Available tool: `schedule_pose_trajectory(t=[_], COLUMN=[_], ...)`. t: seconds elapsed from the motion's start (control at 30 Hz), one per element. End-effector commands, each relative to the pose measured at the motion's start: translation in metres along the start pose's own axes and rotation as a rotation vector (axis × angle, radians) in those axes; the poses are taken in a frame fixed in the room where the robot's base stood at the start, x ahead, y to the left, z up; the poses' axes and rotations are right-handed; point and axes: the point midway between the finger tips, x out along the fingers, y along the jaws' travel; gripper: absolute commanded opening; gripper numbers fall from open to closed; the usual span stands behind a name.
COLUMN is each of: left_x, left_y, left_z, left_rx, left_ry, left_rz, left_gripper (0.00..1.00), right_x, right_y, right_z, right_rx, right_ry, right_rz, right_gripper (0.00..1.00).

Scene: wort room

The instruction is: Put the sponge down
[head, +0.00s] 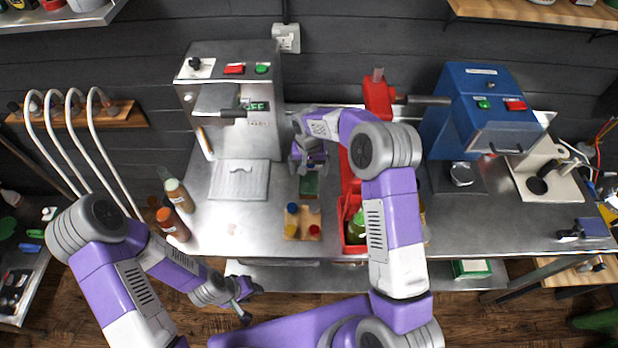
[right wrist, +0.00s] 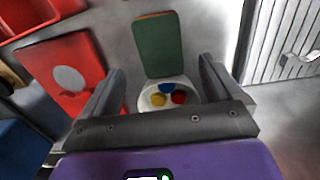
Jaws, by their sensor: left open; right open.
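The green sponge (head: 309,184) is on the steel counter, just below my right gripper (head: 309,160) in the head view. In the right wrist view the sponge (right wrist: 158,45) shows as a green pad with a brown edge, beyond my open fingers (right wrist: 160,85). No finger is seen closed on it. Whether its far side touches anything is hidden. My left gripper (head: 244,299) is open and empty, low in front of the counter's front edge.
A wooden block with blue, yellow and red knobs (head: 302,222) sits just nearer than the sponge. A red bin (head: 354,232) stands to the right, a ribbed drain tray (head: 240,180) to the left. Bottles (head: 172,224) line the left edge. A blue machine (head: 478,110) stands right.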

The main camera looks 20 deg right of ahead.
Motion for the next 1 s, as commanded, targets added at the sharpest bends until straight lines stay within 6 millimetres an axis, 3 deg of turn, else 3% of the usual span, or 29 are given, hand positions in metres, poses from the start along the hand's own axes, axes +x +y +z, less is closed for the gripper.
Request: schedule_pose_trajectory(t=[0.1,0.33,1.0], left_x=[0.002,0.003,0.005], left_y=[-0.001,-0.001,-0.002], left_z=[0.000,0.000,0.000], left_rx=[0.000,0.000,0.000], left_ry=[0.000,0.000,0.000], left_rz=[0.000,0.000,0.000], left_gripper=[0.43,0.43,0.43], right_x=[-0.026,-0.054,-0.056], right_y=[-0.001,0.000,-0.005], right_z=[-0.001,0.000,0.005], right_rx=[0.001,0.000,-0.023], right_ry=[0.004,0.001,-0.008], right_rz=[-0.002,0.000,0.009], right_gripper=[0.93,0.93,0.93])
